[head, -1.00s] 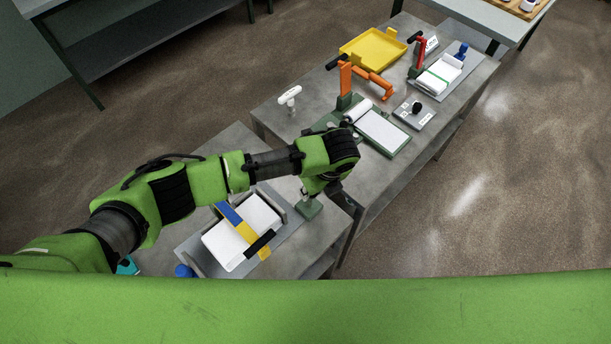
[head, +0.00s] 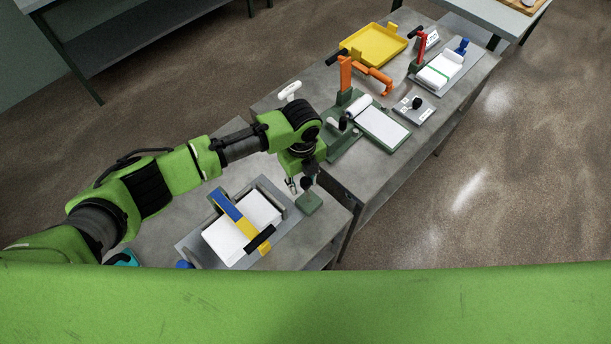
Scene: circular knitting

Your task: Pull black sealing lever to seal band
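A white stack (head: 228,240) lies in a grey tray on the near table, with a blue and yellow band (head: 233,213) across it. A black bar handle (head: 260,238) sits at the band's near right end. Right of the tray, a green base (head: 309,204) carries a short post with a black knob (head: 307,184). I cannot tell which black part is the sealing lever. My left gripper (head: 299,183) points down beside this knob, just above the base. Its fingers are small and partly hidden, so its opening and any contact are unclear. My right gripper is out of view.
Behind, a second table holds a green fixture with a white pad (head: 382,128), an orange lever post (head: 345,74), a yellow tray (head: 374,44) and a grey plate with a black knob (head: 416,103). A white T-shaped handle (head: 290,91) stands near its left edge.

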